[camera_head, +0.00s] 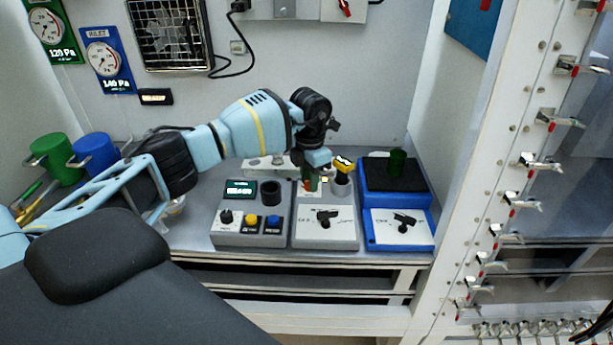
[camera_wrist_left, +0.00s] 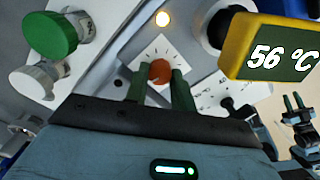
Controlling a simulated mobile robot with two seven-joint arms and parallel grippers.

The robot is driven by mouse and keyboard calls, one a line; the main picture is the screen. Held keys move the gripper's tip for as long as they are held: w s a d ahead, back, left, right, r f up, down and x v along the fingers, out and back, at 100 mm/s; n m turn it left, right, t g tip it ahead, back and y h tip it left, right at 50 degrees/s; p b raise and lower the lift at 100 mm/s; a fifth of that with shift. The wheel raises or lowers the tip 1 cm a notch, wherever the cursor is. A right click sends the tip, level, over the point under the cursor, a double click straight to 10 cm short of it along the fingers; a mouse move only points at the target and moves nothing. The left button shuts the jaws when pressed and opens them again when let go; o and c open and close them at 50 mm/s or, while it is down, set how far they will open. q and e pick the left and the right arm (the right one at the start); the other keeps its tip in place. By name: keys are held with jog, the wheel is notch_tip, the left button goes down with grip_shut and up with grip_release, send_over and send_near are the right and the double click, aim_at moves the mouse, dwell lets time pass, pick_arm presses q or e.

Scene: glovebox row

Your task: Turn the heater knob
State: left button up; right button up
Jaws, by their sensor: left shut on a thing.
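The heater knob (camera_wrist_left: 159,71) is a round orange-red knob on a white dial plate (camera_wrist_left: 150,52) in the left wrist view. My left gripper (camera_wrist_left: 159,90) has its two green fingers on either side of it and is shut on it. In the head view, my left gripper (camera_head: 312,182) points down at the back of the middle grey box (camera_head: 340,238), and the knob is mostly hidden there. A yellow display (camera_wrist_left: 275,50) beside the knob reads 56 °C. My right gripper (camera_wrist_left: 292,102) shows small at the right of the left wrist view, its fingers apart.
A grey box (camera_head: 235,239) with yellow and blue buttons stands left of the middle box. A blue box (camera_head: 427,242) with a black top and a green vial (camera_head: 397,162) stands right. Green (camera_head: 53,158) and blue (camera_head: 95,153) containers stand at left. A white frame (camera_head: 500,150) bounds the right.

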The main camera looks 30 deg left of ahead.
pick_arm(q)
jog(key=shift+r+n, duration=0.1)
jog(key=shift+n, duration=0.6)
pick_arm(e)
jog(key=shift+w+r, duration=0.35)
jog(key=shift+r, duration=0.1)
pick_arm(q)
jog(key=shift+n+p, duration=0.3)
jog(key=shift+n, duration=0.1)
pick_arm(e)
jog(key=shift+d, duration=0.1)
pick_arm(q)
jog(key=o, duration=1)
pick_arm(e)
jog(key=shift+r, duration=0.1)
